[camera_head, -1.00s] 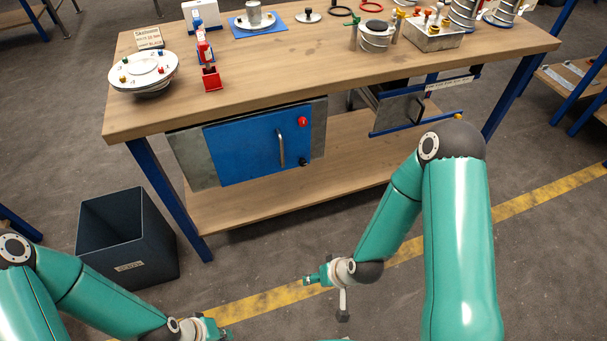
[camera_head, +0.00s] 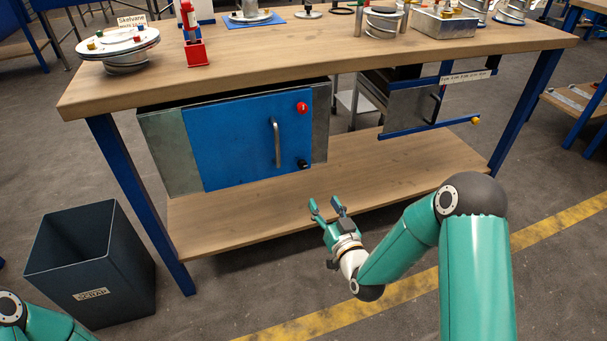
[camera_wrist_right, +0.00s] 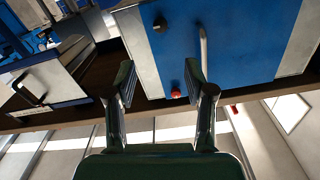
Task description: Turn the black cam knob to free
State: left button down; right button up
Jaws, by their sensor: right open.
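The black cam knob (camera_head: 303,164) sits at the lower right corner of the blue door (camera_head: 235,150) on the cabinet under the bench. It also shows near the top of the right wrist view (camera_wrist_right: 160,24). My right gripper (camera_head: 325,205) is open and empty, in front of the lower shelf, below and apart from the knob. Its two fingers (camera_wrist_right: 160,80) point toward the cabinet in the wrist view. My left gripper is out of view; only a piece of its arm shows at the lower left.
A red knob (camera_head: 302,107) sits above the black one, and a vertical bar handle (camera_head: 277,142) is left of both. The tabletop edge (camera_head: 320,79) overhangs the cabinet. A dark scrap bin (camera_head: 91,294) stands at left. A metal drawer unit (camera_head: 410,108) hangs at right.

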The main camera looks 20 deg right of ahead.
aim_at(303, 167)
jog(key=w, duration=0.5)
jog(key=w+b, duration=0.1)
jog(key=w, duration=0.9)
jog(key=shift+a, duration=0.3)
jog(key=shift+c, duration=0.4)
grip_shut()
jog(key=shift+a, duration=0.2)
jog(key=shift+d+b, duration=0.1)
jog(key=shift+b, duration=0.25)
